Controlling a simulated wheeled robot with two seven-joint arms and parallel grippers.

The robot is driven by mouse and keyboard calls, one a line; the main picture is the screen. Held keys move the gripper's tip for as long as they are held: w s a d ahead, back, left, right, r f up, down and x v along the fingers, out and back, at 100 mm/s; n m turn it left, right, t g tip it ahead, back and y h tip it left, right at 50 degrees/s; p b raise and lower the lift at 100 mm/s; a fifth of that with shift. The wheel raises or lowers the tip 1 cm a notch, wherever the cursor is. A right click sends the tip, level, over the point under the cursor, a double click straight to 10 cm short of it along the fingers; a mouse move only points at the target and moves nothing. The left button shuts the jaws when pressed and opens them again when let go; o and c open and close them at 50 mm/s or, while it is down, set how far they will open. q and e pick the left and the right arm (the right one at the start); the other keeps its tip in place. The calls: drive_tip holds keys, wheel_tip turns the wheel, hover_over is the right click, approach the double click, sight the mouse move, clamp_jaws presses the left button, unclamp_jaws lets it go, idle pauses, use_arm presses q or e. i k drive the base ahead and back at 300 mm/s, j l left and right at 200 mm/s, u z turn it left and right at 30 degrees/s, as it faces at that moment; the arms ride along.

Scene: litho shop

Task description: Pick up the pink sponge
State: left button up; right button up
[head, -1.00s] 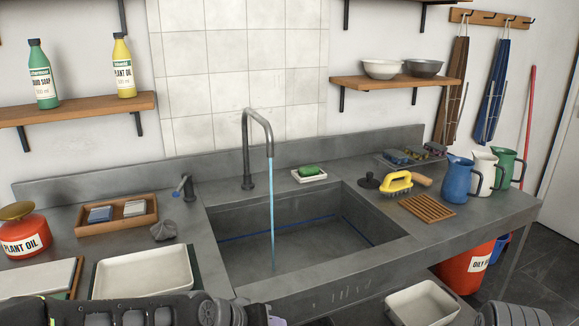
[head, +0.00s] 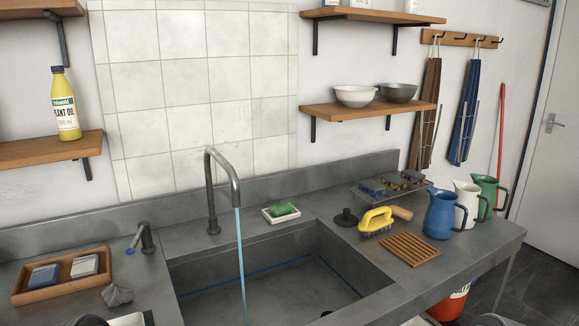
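I see no pink sponge in the head view. A green block, perhaps a sponge or soap (head: 283,209), lies on a small white dish behind the sink. A wooden tray (head: 62,288) at the left holds a blue block (head: 44,275) and a pale block (head: 84,266). A crumpled grey lump (head: 117,295) lies beside the tray. Neither gripper shows; only small dark parts, probably of my arms, reach the bottom edge.
Water runs from the tap (head: 212,190) into the sink (head: 270,280). Right of it are a yellow-handled brush (head: 376,222), a wooden slatted rack (head: 409,249) and blue (head: 440,215), white (head: 466,203) and green (head: 488,197) jugs. Shelves hang above the counter.

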sight(415, 177)
drive_tip(key=l+u, duration=0.1)
drive_tip(key=u, duration=0.35)
drive_tip(key=l+u, duration=0.4)
drive_tip(key=l, duration=0.3)
drive_tip(key=l+u, duration=0.4)
drive_tip(key=l, duration=0.75)
drive_tip(key=k+l+u, duration=0.1)
drive_tip(key=l, duration=0.35)
drive_tip(key=k+l, duration=0.15)
drive_tip(key=l, duration=0.75)
drive_tip(key=k+l+u, duration=0.1)
drive_tip(key=l, duration=0.35)
drive_tip(key=k+l, duration=0.15)
drive_tip(key=l, duration=0.3)
drive_tip(key=k+l+u, duration=0.1)
drive_tip(key=l, duration=0.3)
